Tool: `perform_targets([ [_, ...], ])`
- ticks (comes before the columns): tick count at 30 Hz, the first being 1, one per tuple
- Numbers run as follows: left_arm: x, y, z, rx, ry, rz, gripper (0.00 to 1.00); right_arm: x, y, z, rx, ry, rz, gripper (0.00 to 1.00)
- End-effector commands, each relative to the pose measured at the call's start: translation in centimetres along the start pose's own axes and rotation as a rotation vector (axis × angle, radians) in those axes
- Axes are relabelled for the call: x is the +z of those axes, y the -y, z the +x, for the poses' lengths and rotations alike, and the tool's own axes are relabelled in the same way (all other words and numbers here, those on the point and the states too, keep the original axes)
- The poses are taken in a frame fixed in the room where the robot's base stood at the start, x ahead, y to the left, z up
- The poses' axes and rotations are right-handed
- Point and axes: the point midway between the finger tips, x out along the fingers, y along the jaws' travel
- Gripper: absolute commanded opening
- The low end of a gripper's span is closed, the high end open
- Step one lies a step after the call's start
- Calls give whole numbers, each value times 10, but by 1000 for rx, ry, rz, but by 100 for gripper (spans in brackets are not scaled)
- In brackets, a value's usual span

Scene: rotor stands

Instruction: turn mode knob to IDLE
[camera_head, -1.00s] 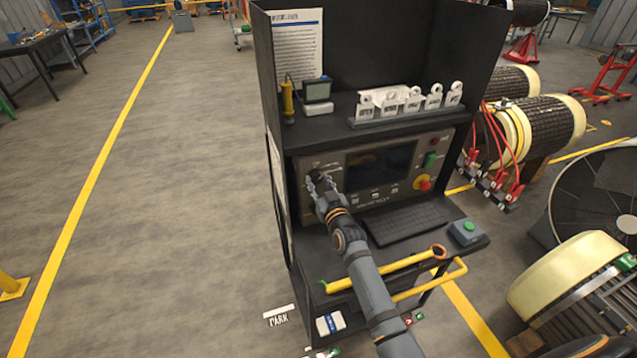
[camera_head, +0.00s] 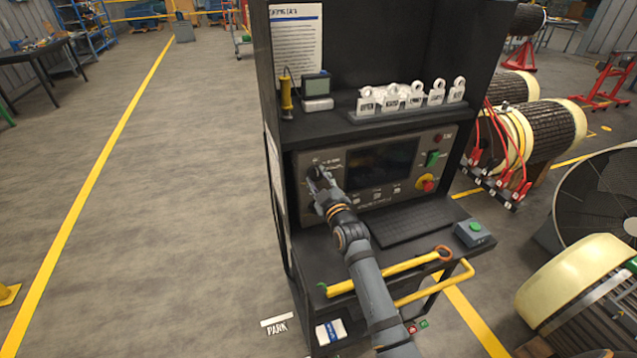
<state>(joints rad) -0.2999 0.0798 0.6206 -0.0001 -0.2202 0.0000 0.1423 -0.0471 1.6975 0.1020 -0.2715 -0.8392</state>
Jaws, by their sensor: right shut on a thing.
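The mode knob (camera_head: 315,172) is a small dark knob at the upper left of the grey control panel (camera_head: 429,157), left of the dark screen. My right gripper (camera_head: 317,176) is at the panel, shut on the knob, and covers most of it. The knob's pointer and the small lettering around it are too small to read. My left gripper is out of view.
Below the panel is a shelf with a black keyboard (camera_head: 418,221) and a box with a green button (camera_head: 474,233). A red and yellow emergency stop (camera_head: 425,184) sits right on the panel. A shelf above holds labelled tags (camera_head: 415,97).

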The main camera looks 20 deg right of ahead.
Motion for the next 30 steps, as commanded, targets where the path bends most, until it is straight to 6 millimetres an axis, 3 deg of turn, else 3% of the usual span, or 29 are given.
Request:
perform_targets([
  [9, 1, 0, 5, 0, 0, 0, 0, 0, 0, 0, -1, 1, -95, 4],
  [23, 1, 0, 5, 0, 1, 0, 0, 0, 0, 0, -1, 1, -108, 4],
  [24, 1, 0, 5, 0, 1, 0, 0, 0, 0, 0, -1, 1, -108, 38],
  [28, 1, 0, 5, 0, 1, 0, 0, 0, 0, 0, -1, 1, -108, 55],
  [30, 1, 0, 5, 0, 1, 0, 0, 0, 0, 0, -1, 1, -107, 58],
])
